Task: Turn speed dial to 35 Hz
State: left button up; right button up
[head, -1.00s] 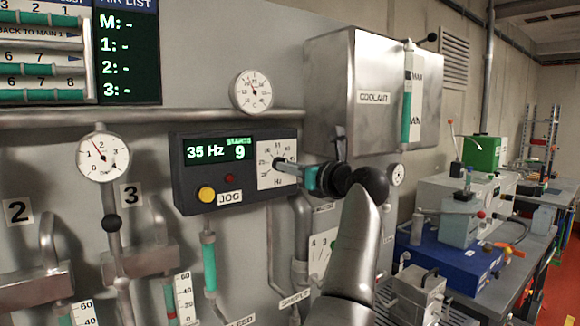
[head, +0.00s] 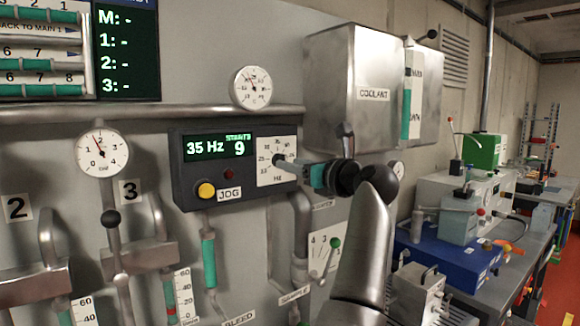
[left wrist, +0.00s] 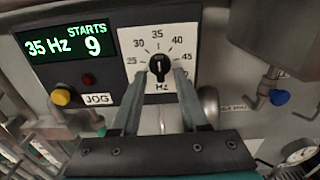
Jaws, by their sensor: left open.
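In the head view the left gripper (head: 295,168) points left at the dial. My right gripper is not in view.
A yellow button (head: 206,190), a red button and a JOG label sit on the same dark box. The coolant tank (head: 365,90) hangs above right. A lever with a green knob (head: 335,243) is below. A workbench (head: 480,250) stands at right.

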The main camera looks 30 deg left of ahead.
pick_arm(q)
jog(key=b+v, duration=0.2)
jog(key=v, duration=1.1)
jog(key=shift+d+b, duration=0.3)
jog(key=shift+b, duration=0.1)
jog(key=shift+s+f, duration=0.1)
jog(key=shift+s, duration=0.05)
